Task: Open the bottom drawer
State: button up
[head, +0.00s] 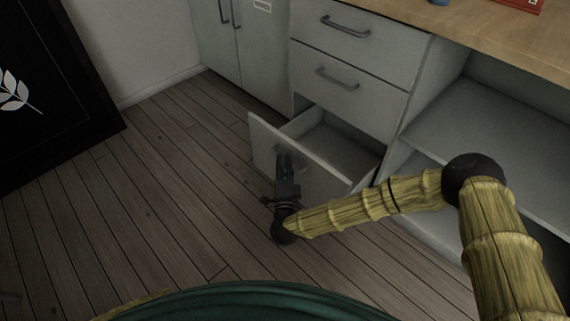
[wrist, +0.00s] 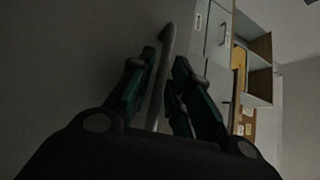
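The bottom drawer (head: 335,147) of the grey cabinet is pulled well out, and its empty inside shows in the head view. My gripper (head: 285,165) is at the outer face of the drawer front (head: 264,140), at the handle. In the wrist view the drawer's bar handle (wrist: 158,85) runs between the two dark green fingers of my gripper (wrist: 164,65). The fingers appear closed around the bar. My gripper hides most of the handle in the head view.
Two shut drawers (head: 352,50) with bar handles are above. An open shelf unit (head: 490,125) stands to the right, under a wooden countertop (head: 480,32). A dark framed picture (head: 50,100) is at the left. The wooden floor (head: 140,200) left of the drawer is clear.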

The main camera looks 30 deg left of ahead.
jog(key=shift+s, duration=0.1)
jog(key=v, duration=1.1)
jog(key=shift+s+d, duration=0.2)
jog(key=shift+s, duration=0.1)
jog(key=shift+f, duration=0.15)
jog(key=s+d+f+n+g+h, duration=0.1)
jog(key=s+d+f+n+g, duration=0.2)
jog(key=d+f, duration=0.35)
jog(key=s+d+f+n+g+h, duration=0.1)
jog(key=s+d+f+n+g, duration=0.25)
jog(key=d, duration=0.65)
jog(key=s+d+f+n+g+h, duration=0.2)
jog(key=d+f+g, duration=0.2)
jog(key=d+f, duration=0.3)
jog(key=s+d+r+g+h, duration=0.15)
jog(key=s+d, duration=0.25)
jog(key=d, duration=0.5)
jog(key=s+d+r+n+g+h+p, duration=0.1)
jog(key=s+d+g+h, duration=0.3)
jog(key=d, duration=0.5)
jog(key=s+d+r+g+h, duration=0.1)
jog(key=s+d+r, duration=0.1)
jog(key=s+d, duration=0.5)
notch_tip(320, 180, up, 38)
jog(key=w+d+p, duration=0.1)
jog(key=d+p, duration=0.1)
jog(key=p, duration=3.6)
jog(key=shift+w+f, duration=0.2)
jog(key=shift+w, duration=0.15)
